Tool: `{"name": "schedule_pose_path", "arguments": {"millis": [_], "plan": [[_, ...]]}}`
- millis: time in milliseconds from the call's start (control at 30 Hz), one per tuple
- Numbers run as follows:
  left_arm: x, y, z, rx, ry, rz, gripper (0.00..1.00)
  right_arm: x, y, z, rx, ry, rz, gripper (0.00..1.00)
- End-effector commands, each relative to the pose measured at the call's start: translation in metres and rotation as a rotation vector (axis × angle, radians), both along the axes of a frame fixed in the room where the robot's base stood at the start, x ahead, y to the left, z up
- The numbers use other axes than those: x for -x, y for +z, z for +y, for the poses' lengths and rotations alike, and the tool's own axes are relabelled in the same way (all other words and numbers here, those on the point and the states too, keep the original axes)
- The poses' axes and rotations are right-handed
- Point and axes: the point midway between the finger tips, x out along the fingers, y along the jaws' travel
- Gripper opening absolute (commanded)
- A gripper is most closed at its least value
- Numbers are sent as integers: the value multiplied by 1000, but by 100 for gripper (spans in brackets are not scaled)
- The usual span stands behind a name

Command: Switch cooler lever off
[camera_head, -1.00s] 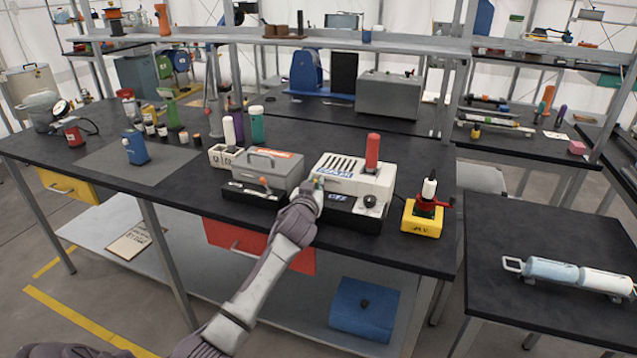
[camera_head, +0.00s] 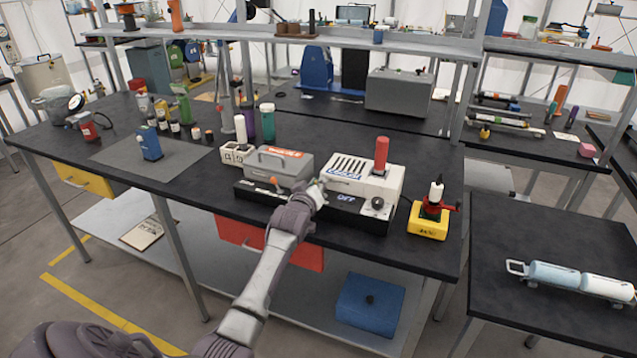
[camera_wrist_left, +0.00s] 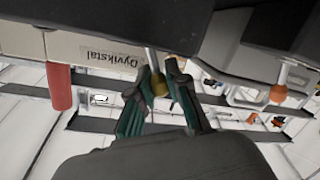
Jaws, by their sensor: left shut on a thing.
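My left gripper (camera_head: 316,190) is at the unit's front left corner. In the left wrist view, my left gripper (camera_wrist_left: 160,82) is shut on the lever's yellow-brown knob (camera_wrist_left: 159,88), whose metal stem rises between the fingers. In the head view the gripper hides the lever. My right gripper is not in view.
A grey box with a handle (camera_head: 280,165) stands close on the left, with an orange-knobbed lever (camera_head: 276,182) at its front. A red cylinder (camera_head: 381,153) stands upright on the white unit. A yellow block with a red fitting (camera_head: 428,222) stands to the right.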

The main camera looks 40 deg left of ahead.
Motion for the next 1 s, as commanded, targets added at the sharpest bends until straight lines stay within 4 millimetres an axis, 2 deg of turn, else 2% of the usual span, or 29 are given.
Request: {"name": "schedule_pose_path", "arguments": {"millis": [367,400,533,867,1000], "plan": [[0,-2,0,7,1,2,0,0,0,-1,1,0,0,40],[0,-2,0,6,0,3,22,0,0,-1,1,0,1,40],[0,-2,0,5,0,3,42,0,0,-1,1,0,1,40],[2,-1,-1,4,0,1,42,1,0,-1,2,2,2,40],[13,1,-5,4,0,0,42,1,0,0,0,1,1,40]]}}
